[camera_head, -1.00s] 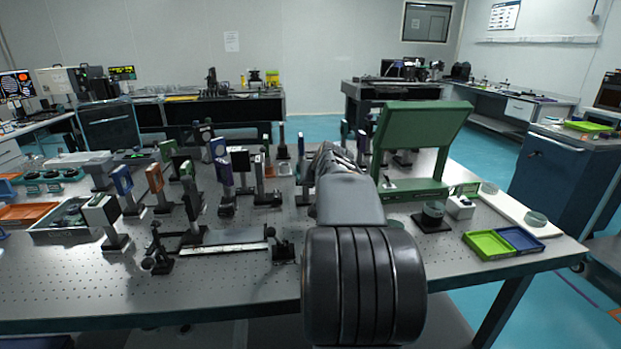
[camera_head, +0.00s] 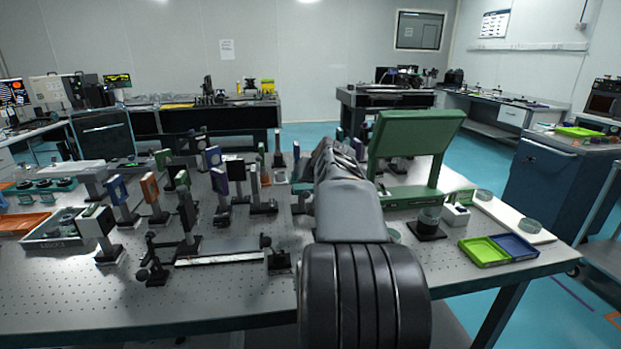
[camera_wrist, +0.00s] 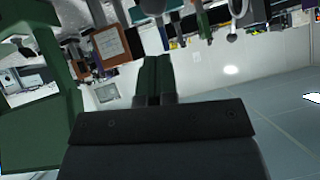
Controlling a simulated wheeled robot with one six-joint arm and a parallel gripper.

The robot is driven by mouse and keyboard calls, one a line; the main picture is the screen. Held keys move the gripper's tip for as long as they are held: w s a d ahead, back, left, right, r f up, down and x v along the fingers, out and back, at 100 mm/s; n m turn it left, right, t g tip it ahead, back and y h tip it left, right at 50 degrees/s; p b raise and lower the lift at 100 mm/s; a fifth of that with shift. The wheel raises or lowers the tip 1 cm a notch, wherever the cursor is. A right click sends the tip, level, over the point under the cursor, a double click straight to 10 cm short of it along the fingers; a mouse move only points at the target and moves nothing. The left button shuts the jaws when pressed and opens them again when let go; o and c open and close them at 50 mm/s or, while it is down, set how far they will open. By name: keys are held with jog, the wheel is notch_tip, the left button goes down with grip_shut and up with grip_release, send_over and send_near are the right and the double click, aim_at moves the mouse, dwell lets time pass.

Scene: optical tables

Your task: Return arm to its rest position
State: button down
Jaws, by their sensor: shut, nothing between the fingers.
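My arm reaches forward over the perforated optical table (camera_head: 220,300) in the head view, with its dark ribbed part nearest the camera. The arm hides my gripper there. In the wrist view my gripper (camera_wrist: 154,72) has its two dark fingers together, with nothing between them. The wrist picture is upside down. A green panel stand (camera_head: 415,140) rises just right of the arm in the head view. A large green frame, probably the same stand, shows at the left in the wrist view (camera_wrist: 40,130), beside the fingers and apart from them.
Several post-mounted optics (camera_head: 150,190) crowd the table left of the arm. A rail (camera_head: 218,258) lies near the front. A green tray (camera_head: 484,251) and a blue tray (camera_head: 515,245) sit at the right edge. The front left tabletop is bare.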

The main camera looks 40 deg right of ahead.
jog(key=v, duration=0.9)
jog(key=shift+r, duration=0.4)
jog(key=s+a+f+g+y+p, duration=0.25)
jog(key=a+f+g+p, duration=0.2)
jog(key=a+f, duration=0.45)
jog(key=s+a+n+p, duration=0.2)
jog(key=a+p, duration=0.1)
jog(key=a, duration=0.3)
jog(key=s+a+n+g+y+p, duration=0.1)
jog(key=s+a+n+p, duration=0.1)
jog(key=a, duration=0.5)
jog(key=s+a+n+y+p, duration=0.1)
jog(key=s+a+n+p, duration=0.1)
jog(key=a+p, duration=0.3)
jog(key=shift+a+r+n+p, duration=0.4)
jog(key=shift+a+n, duration=0.4)
jog(key=shift+a, duration=0.3)
jog(key=shift+g+y, duration=0.25)
